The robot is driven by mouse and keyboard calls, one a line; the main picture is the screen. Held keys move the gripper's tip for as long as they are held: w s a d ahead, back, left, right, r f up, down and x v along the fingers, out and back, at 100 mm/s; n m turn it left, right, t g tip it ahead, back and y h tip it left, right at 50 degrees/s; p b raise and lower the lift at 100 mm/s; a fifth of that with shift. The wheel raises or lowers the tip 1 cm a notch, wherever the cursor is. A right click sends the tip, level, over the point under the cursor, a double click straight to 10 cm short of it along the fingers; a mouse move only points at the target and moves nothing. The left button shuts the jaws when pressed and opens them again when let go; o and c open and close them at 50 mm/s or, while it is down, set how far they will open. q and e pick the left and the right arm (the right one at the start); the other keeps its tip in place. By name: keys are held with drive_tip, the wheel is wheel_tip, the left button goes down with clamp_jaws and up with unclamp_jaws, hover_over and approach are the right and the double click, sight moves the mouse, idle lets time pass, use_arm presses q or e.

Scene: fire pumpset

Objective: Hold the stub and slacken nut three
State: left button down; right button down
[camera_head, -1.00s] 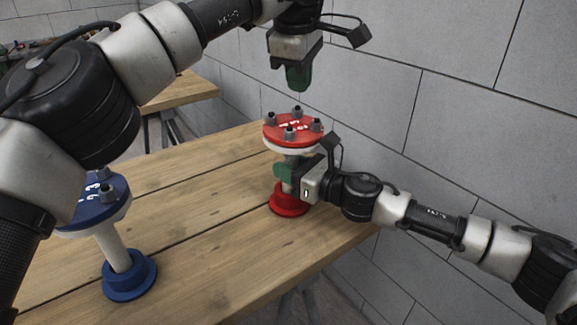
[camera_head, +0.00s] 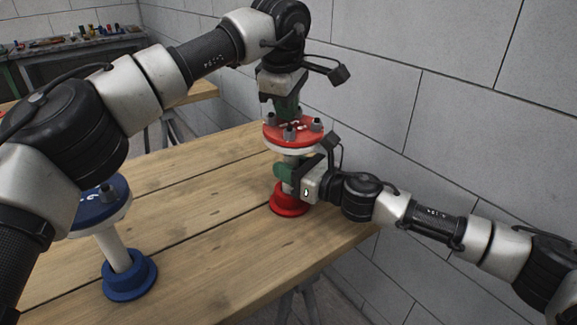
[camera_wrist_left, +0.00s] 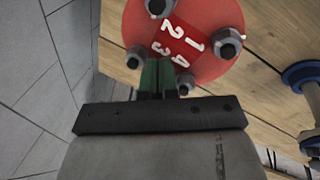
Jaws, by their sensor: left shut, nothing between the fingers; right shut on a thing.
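The red flange (camera_head: 276,132) with its numbered nuts tops a pale stub (camera_head: 289,160) in a red base (camera_head: 290,203). My right gripper (camera_head: 286,172), with green fingers, is shut on the stub below the flange. My left gripper (camera_head: 287,108) points down over the flange, shut and empty, and hides the far nut. In the left wrist view, its green fingertips (camera_wrist_left: 157,64) show at the flange rim, between nut three (camera_wrist_left: 137,57) and nut four (camera_wrist_left: 185,86). I cannot tell whether they touch either. Nut one (camera_wrist_left: 229,43) and nut two (camera_wrist_left: 160,7) are farther off.
A blue flange (camera_head: 100,209) on its own stub and blue base (camera_head: 130,276) stands at the left of the wooden table (camera_head: 205,215), partly behind my left arm. A grey block wall (camera_head: 455,95) rises close on the right. A cluttered workbench (camera_head: 75,48) stands behind.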

use_arm(q)
drive_tip(key=shift+w+d, duration=0.2)
idle(0.8)
drive_tip(key=shift+s+d, duration=0.2)
drive_tip(key=shift+d, duration=0.05)
drive_tip(key=shift+s+d, duration=0.15)
drive_tip(key=shift+d, duration=0.45)
drive_tip(key=shift+d, duration=0.1)
idle(0.3)
drive_tip(key=shift+s, duration=0.1)
drive_tip(key=shift+s+f, duration=0.1)
drive_tip(key=shift+s, duration=0.15)
drive_tip(key=shift+w+v, duration=0.2)
drive_tip(key=shift+v, duration=0.8)
drive_tip(key=shift+w+v, duration=0.2)
drive_tip(key=shift+v, duration=0.8)
drive_tip(key=shift+w+v, duration=0.2)
drive_tip(key=shift+v, duration=0.8)
drive_tip(key=shift+d, duration=0.15)
